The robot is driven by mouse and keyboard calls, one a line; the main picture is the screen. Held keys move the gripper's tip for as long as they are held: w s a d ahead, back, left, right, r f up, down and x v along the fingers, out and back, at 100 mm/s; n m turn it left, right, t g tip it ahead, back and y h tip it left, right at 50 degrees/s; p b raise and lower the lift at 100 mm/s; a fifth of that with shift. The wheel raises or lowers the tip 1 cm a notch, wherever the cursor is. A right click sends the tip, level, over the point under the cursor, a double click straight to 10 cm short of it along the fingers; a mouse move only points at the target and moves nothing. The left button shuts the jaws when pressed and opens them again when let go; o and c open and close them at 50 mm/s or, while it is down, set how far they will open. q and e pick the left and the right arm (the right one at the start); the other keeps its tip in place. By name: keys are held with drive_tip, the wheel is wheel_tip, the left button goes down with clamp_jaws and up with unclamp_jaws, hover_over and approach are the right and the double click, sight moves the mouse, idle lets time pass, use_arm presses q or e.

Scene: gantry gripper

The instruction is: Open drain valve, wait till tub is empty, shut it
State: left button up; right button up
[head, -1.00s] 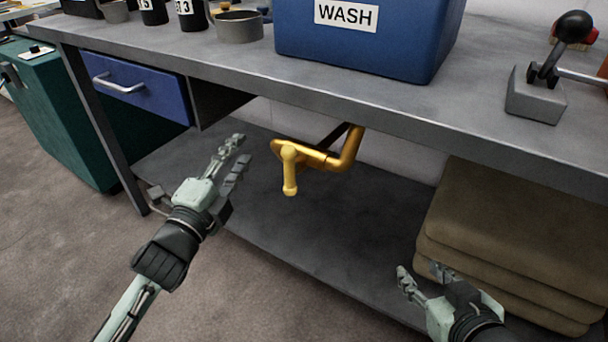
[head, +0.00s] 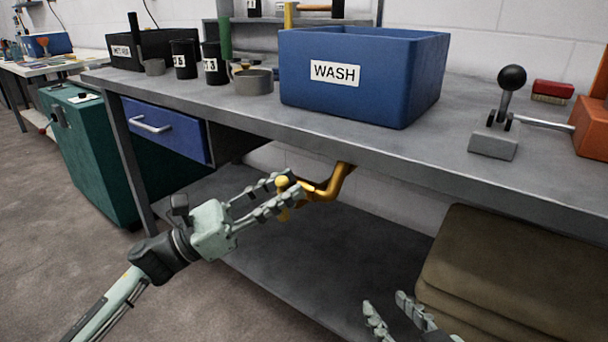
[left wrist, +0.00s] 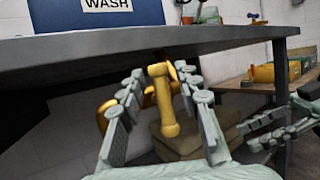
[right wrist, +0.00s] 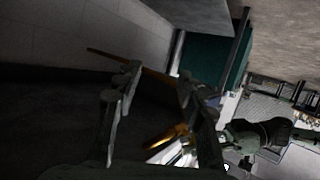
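The blue tub (head: 415,80), labelled WASH, stands on the grey bench. I cannot see into it. A brass drain pipe (head: 340,180) comes down below the bench top. Its yellow valve handle (head: 282,182) is at the pipe's end. In the left wrist view the handle (left wrist: 163,100) points down between my left fingers. My left gripper (head: 280,194) is open around it, with gaps visible in the left wrist view. My right gripper (head: 388,312) is open and empty, low in front of the brown stack. It also shows open in the right wrist view (right wrist: 158,90).
The bench's front edge (head: 390,163) overhangs the pipe. A lower shelf (head: 290,265) lies beneath, with brown folded sacks or pads (head: 500,270) at right. A blue drawer (head: 165,130) is at left. A lever with a black knob (head: 511,78) stands on the bench at right.

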sight(303, 179)
use_arm(q)
drive_tip(key=shift+x, duration=1.95)
use_arm(e)
drive_tip(key=shift+g+h, duration=0.5)
drive_tip(key=shift+g, duration=0.4)
drive_tip(key=shift+s+d+f, duration=0.35)
drive_tip(key=shift+d+f, duration=0.25)
drive_tip(key=shift+f, duration=0.15)
drive_tip(key=shift+s+d+f, duration=0.35)
drive_tip(key=shift+d+f, duration=0.2)
drive_tip(key=shift+f, duration=0.2)
use_arm(q)
clamp_jaws()
